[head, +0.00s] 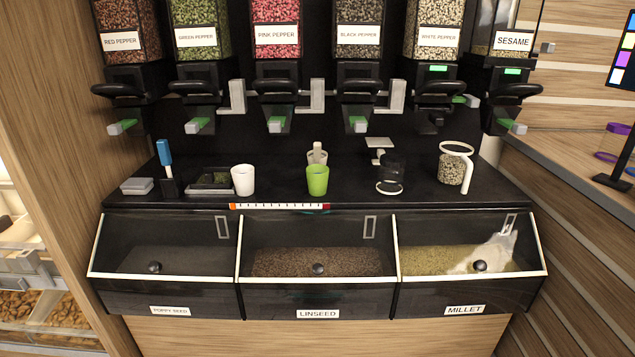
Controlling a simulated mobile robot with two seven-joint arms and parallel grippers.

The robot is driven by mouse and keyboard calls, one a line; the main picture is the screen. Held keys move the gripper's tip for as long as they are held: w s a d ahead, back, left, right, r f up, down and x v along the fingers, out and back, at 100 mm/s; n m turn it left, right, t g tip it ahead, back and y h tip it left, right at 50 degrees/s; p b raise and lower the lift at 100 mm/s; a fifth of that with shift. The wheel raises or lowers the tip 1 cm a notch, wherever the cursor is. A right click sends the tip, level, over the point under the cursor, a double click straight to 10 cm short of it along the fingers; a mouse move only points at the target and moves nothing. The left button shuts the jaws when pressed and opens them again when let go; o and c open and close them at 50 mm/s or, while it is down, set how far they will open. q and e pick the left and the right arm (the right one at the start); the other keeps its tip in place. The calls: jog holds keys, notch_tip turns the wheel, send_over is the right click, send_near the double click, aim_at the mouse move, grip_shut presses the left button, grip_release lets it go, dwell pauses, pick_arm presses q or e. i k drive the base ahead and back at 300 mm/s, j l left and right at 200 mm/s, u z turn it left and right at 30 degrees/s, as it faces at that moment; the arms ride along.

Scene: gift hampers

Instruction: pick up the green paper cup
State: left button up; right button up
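The green paper cup (317,181) stands upright on the black counter, near its front edge and above the linseed bin. Its open rim faces up, and nothing is touching it from the front. A white cup (243,180) stands to its left. Neither of my grippers shows in the head view, so I cannot see their state.
Pepper dispensers (276,35) with levers hang above the counter. Lidded bins (319,249) line the front. Counter beside the cup is clear.

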aim_at(318, 181)
jog(key=i+l+u, duration=0.1)
jog(key=l, duration=0.25)
jog(key=i+l+u, duration=0.1)
jog(key=i+l, duration=0.2)
jog(key=i+l+u, duration=0.1)
jog(key=l, duration=0.35)
jog(key=i+l+u, duration=0.1)
jog(key=l, duration=0.3)
jog(key=i, duration=0.1)
